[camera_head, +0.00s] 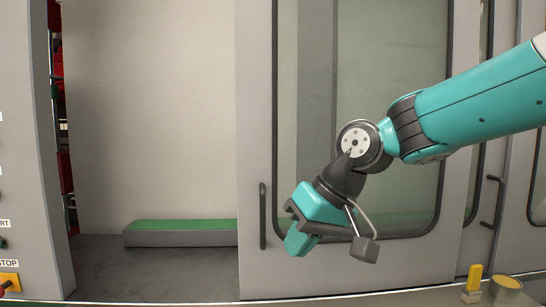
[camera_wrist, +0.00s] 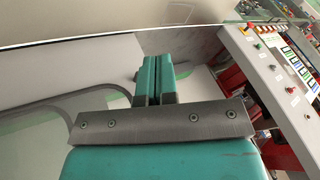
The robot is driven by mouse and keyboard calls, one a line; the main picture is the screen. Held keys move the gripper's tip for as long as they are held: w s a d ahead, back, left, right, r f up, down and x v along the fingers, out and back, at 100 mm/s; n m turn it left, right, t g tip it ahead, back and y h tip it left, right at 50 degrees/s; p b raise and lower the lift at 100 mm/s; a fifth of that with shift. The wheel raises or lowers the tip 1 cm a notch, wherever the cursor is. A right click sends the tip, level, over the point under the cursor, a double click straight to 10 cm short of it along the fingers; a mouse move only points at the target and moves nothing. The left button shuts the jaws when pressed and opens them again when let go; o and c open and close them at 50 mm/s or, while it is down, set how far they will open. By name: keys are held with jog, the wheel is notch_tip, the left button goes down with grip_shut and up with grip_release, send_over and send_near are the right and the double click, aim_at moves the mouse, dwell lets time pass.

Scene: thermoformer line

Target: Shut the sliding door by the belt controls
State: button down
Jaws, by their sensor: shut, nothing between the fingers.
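The sliding door (camera_head: 345,268) is a grey panel with a large rounded window. It stands partly open, with a gap to its left through which the machine's inside shows. Its vertical black bar handle (camera_head: 262,215) is on the door's left edge. My gripper (camera_head: 297,240) is in front of the door, just right of the handle, tilted down and left. Its teal fingers (camera_wrist: 153,80) are closed together and empty in the wrist view. I cannot tell whether they touch the handle. The belt controls (camera_wrist: 275,75) show in the wrist view as a slanted panel of buttons.
A green-topped belt (camera_head: 180,226) lies inside the opening. A red stop button on a yellow plate (camera_head: 8,284) is at the far left. A second door handle (camera_head: 492,200) is at right. A yellow block (camera_head: 474,278) and a yellow-topped cup (camera_head: 505,290) stand at lower right.

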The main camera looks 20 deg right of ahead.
aim_at(276, 186)
jog(key=w+d+r+m+t+p, duration=0.3)
jog(key=w+d+r+m+p, duration=0.1)
jog(key=w+d+r, duration=0.65)
jog(key=w+a+f+p, duration=0.1)
jog(key=w+a+f, duration=0.1)
jog(key=w+a+f+p, duration=0.1)
jog(key=w+a+f, duration=0.1)
jog(key=a, duration=0.1)
jog(key=w+a+f+p, duration=0.1)
jog(key=w+a, duration=0.1)
jog(key=shift+w+a+f+p, duration=0.15)
jog(key=shift+a+f+p, duration=0.15)
jog(key=shift+f+p, duration=0.1)
jog(key=shift+w+a+f, duration=0.1)
jog(key=shift+w+a, duration=0.1)
jog(key=shift+a, duration=0.25)
